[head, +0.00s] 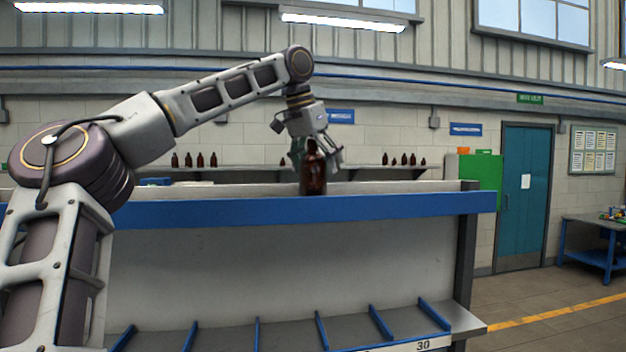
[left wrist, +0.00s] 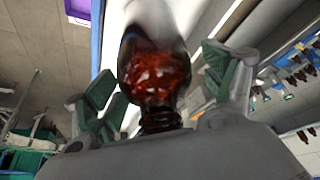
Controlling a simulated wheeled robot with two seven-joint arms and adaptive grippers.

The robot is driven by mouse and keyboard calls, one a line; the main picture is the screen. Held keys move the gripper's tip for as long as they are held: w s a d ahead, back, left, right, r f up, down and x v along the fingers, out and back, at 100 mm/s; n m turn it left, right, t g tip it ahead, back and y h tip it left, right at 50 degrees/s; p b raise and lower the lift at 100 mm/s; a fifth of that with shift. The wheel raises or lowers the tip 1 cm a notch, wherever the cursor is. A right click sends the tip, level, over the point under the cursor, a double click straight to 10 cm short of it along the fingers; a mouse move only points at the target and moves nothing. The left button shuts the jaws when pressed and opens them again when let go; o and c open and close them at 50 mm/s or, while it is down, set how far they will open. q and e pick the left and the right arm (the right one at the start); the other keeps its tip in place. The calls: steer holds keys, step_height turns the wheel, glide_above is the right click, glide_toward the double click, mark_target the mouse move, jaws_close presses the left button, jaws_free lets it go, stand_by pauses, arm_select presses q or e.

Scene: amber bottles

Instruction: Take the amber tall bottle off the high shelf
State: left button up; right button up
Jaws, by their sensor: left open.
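The amber tall bottle (head: 313,176) stands upright on the high shelf (head: 250,208), which has a blue front edge. My left gripper (head: 318,156) comes down over the bottle from above and behind, partly hidden by it. In the left wrist view the bottle (left wrist: 155,72) lies between the two spread fingers of the left gripper (left wrist: 164,82), its neck toward the palm. The fingers have green pads and gaps show on both sides of the bottle. My right gripper is in neither view.
Below the high shelf is a lower level (head: 285,335) with blue dividers. Several small dark bottles (head: 403,160) stand on a ledge along the back wall. The high shelf looks clear on both sides of the bottle.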

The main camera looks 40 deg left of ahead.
arm_select(q)
steer(key=shift+c, duration=0.4)
steer(key=c, duration=1.2)
steer(key=shift+r, duration=0.15)
steer(key=shift+d+r, duration=0.1)
steer(key=shift+r, duration=4.7)
